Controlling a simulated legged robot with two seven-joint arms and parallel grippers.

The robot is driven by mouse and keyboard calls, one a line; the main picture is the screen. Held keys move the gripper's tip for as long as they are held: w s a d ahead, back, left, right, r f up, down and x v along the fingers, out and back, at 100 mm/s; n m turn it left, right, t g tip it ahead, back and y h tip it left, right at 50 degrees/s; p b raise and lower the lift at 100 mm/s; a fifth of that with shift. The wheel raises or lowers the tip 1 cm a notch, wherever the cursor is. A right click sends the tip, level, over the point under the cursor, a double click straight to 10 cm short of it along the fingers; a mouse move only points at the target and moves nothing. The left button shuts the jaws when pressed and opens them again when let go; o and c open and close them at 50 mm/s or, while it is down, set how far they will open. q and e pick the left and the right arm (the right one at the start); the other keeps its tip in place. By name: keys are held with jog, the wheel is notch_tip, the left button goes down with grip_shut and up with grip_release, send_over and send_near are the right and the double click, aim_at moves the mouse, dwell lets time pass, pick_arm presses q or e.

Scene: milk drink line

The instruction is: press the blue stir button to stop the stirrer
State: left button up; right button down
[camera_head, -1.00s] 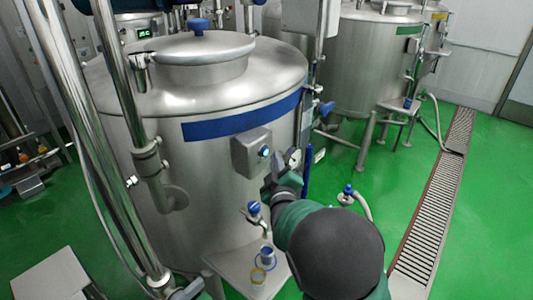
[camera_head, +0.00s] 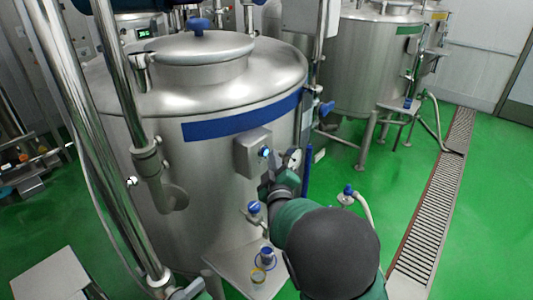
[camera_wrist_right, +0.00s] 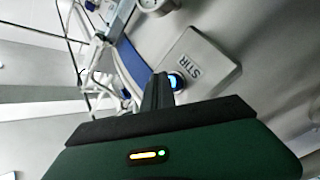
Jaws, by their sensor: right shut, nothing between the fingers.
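The stir button (camera_head: 264,151) is a small round button, lit blue, on a grey control box (camera_head: 248,157) on the front of the steel tank (camera_head: 215,205). In the right wrist view the button (camera_wrist_right: 177,80) sits by the edge of the box face marked STIR (camera_wrist_right: 205,68). My right gripper (camera_head: 266,180) is shut and empty, just below the button in the head view. In the wrist view its dark fingers (camera_wrist_right: 158,88) reach up beside the button and partly cover its edge; I cannot tell whether they touch it. My left gripper is not in view.
A round dial gauge (camera_head: 291,158) stands just right of the box. Below are a blue-topped tap (camera_head: 254,208) and a small shelf (camera_head: 235,272) with two small cups. A vertical steel pipe (camera_head: 110,120) runs at the left. Green floor is open at the right.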

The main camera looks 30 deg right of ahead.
jog(key=shift+w+a, duration=0.15)
jog(key=shift+w, duration=0.25)
dwell(0.3)
jog(key=shift+s, duration=0.1)
jog(key=shift+s+d, duration=0.35)
jog(key=shift+s, duration=0.4)
jog(key=s+d, duration=0.2)
jog(key=s, duration=0.3)
jog(key=shift+s+d+b, duration=0.2)
jog(key=shift+s+b, duration=0.05)
jog(key=shift+b, duration=0.1)
